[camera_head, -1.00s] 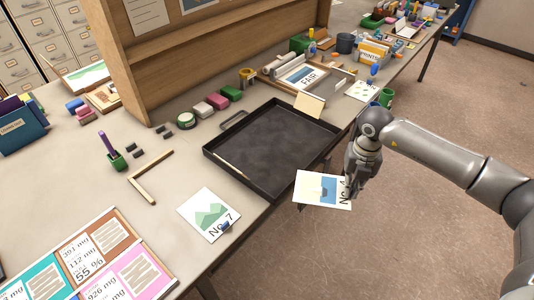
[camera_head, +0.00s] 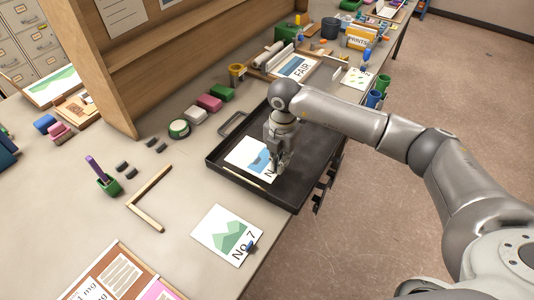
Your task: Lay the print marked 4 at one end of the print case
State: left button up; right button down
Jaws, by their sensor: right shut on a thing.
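The print case (camera_head: 312,190) is a shallow black open tray at the table's front edge. My right gripper (camera_head: 278,172) is over the case, pointing down and shut on the print marked 4 (camera_head: 245,153), a white card with a blue picture. The fingers hide most of its number. The print is within the case's outline, toward its left end, roughly flat. I cannot tell whether it touches the case floor. Another print, marked No 7 (camera_head: 222,232), lies on the table to the left of the case. My left gripper is not in view.
A wooden upright panel (camera_head: 92,70) stands at the back. A framed FAIR print (camera_head: 295,66) lies beyond.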

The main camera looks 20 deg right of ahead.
aim_at(281, 184)
jog(key=shift+s+d+r, duration=0.1)
jog(key=shift+s+d, duration=0.05)
jog(key=shift+d, duration=0.05)
jog(key=shift+s+f+b, duration=0.1)
jog(key=shift+f+b, duration=0.4)
jog(key=shift+s+d+f+b, duration=0.1)
jog(key=shift+d+f+b, duration=0.05)
jog(key=shift+f+b, duration=2.05)
jog(key=shift+f, duration=0.4)
jog(key=shift+f, duration=0.35)
jog(key=c, duration=1.5)
grip_release()
